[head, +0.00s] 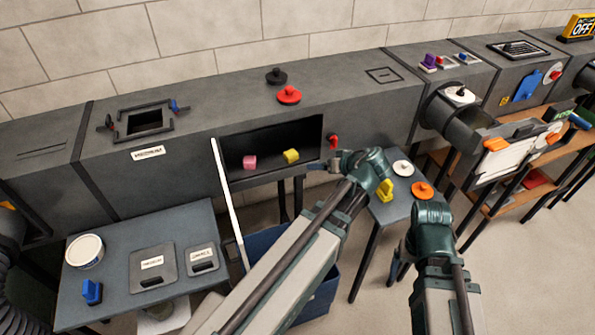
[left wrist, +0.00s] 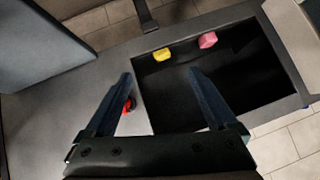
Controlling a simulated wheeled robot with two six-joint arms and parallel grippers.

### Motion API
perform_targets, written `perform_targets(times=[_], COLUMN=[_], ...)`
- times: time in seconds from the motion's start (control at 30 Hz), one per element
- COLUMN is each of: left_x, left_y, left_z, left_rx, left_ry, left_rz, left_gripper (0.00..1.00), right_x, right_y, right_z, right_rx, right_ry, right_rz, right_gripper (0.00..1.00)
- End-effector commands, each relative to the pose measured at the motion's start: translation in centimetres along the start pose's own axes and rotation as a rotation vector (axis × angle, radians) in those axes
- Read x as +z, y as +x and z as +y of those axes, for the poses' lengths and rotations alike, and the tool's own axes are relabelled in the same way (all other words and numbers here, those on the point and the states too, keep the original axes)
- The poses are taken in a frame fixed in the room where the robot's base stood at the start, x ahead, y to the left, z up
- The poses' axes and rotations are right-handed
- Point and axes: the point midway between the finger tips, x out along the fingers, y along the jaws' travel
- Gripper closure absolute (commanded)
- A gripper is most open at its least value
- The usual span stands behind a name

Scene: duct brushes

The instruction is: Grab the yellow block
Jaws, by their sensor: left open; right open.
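The yellow block (head: 291,156) is a small piece lying inside the open side of the long grey duct, right of a pink block (head: 249,162). In the left wrist view the yellow block (left wrist: 162,54) lies near the edge of the opening, with the pink block (left wrist: 207,40) beside it. My left gripper (left wrist: 158,88) is open and empty, its fingers pointing toward the opening and apart from the block. In the head view its fingers show only partly, near the opening's right end. My right gripper (head: 398,267) is open beside the small table, away from the duct.
A red knob (head: 333,142) is on the duct face beside the opening; it shows by my left finger (left wrist: 128,104). A white rod (head: 228,200) stands at the opening's left end. A blue bin (head: 270,245) is below. A small table (head: 405,180) holds several parts.

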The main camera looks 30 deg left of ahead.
Motion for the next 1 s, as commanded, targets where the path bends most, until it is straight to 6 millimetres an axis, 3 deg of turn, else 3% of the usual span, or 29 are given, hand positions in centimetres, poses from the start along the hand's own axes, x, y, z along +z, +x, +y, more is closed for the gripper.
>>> perform_targets(times=[0.03,0.2,0.3,0.47,0.77,1.0], left_x=[1.1,0.6,0.2,-0.4,-0.8,-1.7], left_y=[2.9,7.5,9.2,10.6,11.0,14.7], left_z=[0.7,1.0,1.0,0.9,0.8,0.6], left_rx=[-0.016,-0.047,-0.053,-0.055,-0.054,-0.057], left_ry=[-0.048,-0.200,-0.266,-0.327,-0.351,-0.352], left_rz=[0.038,0.170,0.231,0.290,0.314,0.313], left_gripper=[0.09,0.09,0.09,0.09,0.09,0.09], right_x=[-0.2,-0.5,-0.6,-0.7,-0.7,-0.8], right_y=[3.5,8.6,10.6,12.2,12.6,14.3], right_z=[-0.3,-0.8,-1.0,-1.2,-1.2,-1.4], right_rx=[0.000,0.000,0.000,0.001,0.001,0.001], right_ry=[-0.001,-0.001,-0.002,-0.002,-0.002,-0.002], right_rz=[0.000,0.000,0.000,0.000,0.000,0.000], right_gripper=[0.15,0.15,0.15,0.15,0.15,0.15])
